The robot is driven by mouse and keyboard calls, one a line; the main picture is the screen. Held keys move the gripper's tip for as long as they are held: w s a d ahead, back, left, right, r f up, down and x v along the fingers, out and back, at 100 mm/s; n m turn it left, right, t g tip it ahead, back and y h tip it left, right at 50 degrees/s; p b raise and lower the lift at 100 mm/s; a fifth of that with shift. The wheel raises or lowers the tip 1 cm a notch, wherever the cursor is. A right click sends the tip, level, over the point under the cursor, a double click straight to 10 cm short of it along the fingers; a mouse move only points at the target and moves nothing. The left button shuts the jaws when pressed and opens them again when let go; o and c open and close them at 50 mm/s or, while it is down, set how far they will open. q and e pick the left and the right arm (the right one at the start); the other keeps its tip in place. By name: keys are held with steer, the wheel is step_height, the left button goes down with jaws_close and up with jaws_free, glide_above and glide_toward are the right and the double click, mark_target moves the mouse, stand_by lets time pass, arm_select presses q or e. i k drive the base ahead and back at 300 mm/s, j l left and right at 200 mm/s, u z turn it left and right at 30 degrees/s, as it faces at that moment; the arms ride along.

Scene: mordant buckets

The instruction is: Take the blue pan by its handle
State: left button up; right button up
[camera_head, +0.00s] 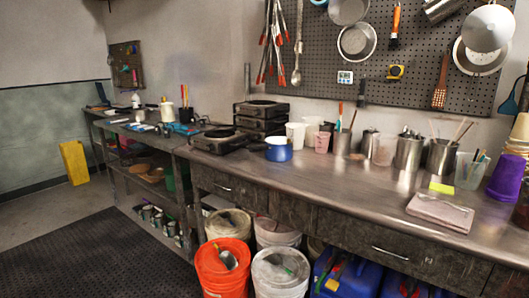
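The blue pan (278,151) stands upright on the long dark worktop (345,190), just right of the stacked black burners. It looks small, with a pale inside showing at the rim. A dark piece at its left side may be its handle, but it is too small to tell apart from the burner behind. Neither of my grippers shows in the head view.
Black burners (260,110) stand left of the pan; white cups (296,134) and metal canisters (408,154) stand right of it. An orange bucket (223,270) and a white-lidded bucket (280,273) stand below. A dark mat (90,260) covers the floor.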

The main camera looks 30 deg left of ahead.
mark_target(277, 148)
steer(key=i+j+u, duration=0.15)
steer(key=i+u, duration=0.2)
steer(key=i+j+u, duration=0.1)
steer(key=i+u, duration=0.65)
steer(key=k+l, duration=0.05)
